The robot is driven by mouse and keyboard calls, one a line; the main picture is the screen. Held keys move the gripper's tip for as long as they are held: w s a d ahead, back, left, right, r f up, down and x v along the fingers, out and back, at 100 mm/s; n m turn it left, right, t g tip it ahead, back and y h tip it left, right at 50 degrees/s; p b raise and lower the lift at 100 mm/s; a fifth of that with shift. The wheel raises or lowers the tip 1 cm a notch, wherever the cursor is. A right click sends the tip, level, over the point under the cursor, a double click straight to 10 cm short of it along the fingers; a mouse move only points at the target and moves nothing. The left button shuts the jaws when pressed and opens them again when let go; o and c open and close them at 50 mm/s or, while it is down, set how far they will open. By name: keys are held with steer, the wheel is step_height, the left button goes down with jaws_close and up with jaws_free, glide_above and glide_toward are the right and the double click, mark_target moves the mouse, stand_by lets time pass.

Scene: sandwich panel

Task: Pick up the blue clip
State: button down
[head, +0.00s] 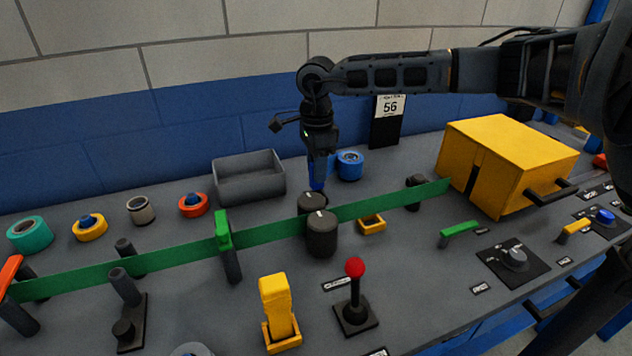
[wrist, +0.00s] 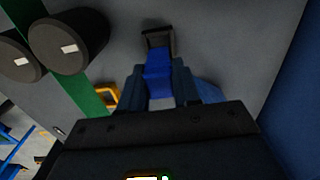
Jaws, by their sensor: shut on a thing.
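My gripper (head: 318,160) points down over the grey panel, behind the two black knobs. It is shut on the blue clip (head: 317,184), whose lower part shows just below the fingers. In the wrist view the blue clip (wrist: 158,62) sits between the two fingers of my gripper (wrist: 160,80), with a dark piece at its far end. I cannot tell whether the clip touches the panel; the knobs partly hide its lower end in the head view.
Two black knobs (head: 321,234) and a green band (head: 170,258) stand in front. A blue tape roll (head: 349,166) is close on the right, a grey bin (head: 249,181) on the left. A yellow box (head: 505,160) stands farther right; the blue wall (head: 190,115) is behind.

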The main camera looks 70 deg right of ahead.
steer(key=s+d+r+b, duration=0.1)
steer(key=s+d+r, duration=0.3)
steer(key=s, duration=0.6)
step_height(320, 180, up, 2)
steer(key=shift+s+d+r+b, duration=0.2)
steer(key=shift+s+b, duration=0.1)
steer(key=shift+b, duration=0.1)
